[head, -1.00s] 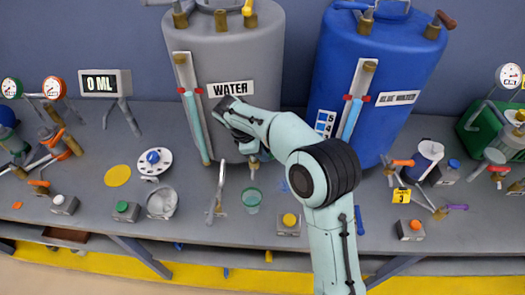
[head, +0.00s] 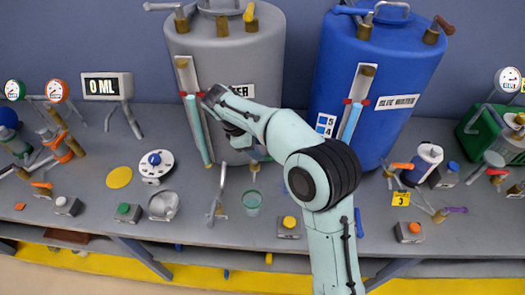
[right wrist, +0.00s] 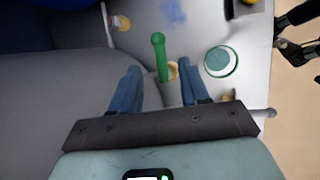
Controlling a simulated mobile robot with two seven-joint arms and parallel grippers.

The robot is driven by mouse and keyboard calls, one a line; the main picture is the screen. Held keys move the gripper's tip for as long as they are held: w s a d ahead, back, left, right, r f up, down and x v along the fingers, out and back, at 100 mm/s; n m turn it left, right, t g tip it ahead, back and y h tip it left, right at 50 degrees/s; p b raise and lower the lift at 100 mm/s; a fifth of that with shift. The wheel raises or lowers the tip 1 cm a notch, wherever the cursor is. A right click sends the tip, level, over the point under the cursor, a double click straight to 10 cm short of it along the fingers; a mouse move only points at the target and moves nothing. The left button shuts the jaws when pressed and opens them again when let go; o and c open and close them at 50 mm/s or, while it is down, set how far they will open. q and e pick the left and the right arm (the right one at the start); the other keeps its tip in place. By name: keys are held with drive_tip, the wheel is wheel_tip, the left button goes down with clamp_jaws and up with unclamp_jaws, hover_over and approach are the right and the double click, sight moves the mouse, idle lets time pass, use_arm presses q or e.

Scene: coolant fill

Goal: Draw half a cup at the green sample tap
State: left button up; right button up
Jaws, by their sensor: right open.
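The sample tap's green handle (right wrist: 160,55) shows in the right wrist view between and slightly beyond the fingertips of my right gripper (right wrist: 160,72). The two blue fingers are apart, one on each side of the handle; I cannot tell whether either touches it. In the head view my right gripper (head: 257,153) is low in front of the grey water tank (head: 225,55), and my wrist hides most of the tap. The green-tinted cup (head: 252,202) stands on the bench below the tap; it also shows in the right wrist view (right wrist: 220,62). Its fill level is unclear. My left gripper is not in view.
A display reading 0 ML (head: 107,86) stands at the left. A blue tank (head: 375,75) stands right of the grey one. A metal lever (head: 217,195) and a yellow-button box (head: 289,227) flank the cup. Other taps and valves crowd both bench ends.

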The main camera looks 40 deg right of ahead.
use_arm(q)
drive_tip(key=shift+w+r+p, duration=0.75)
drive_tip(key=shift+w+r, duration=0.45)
use_arm(e)
drive_tip(key=v, duration=0.8)
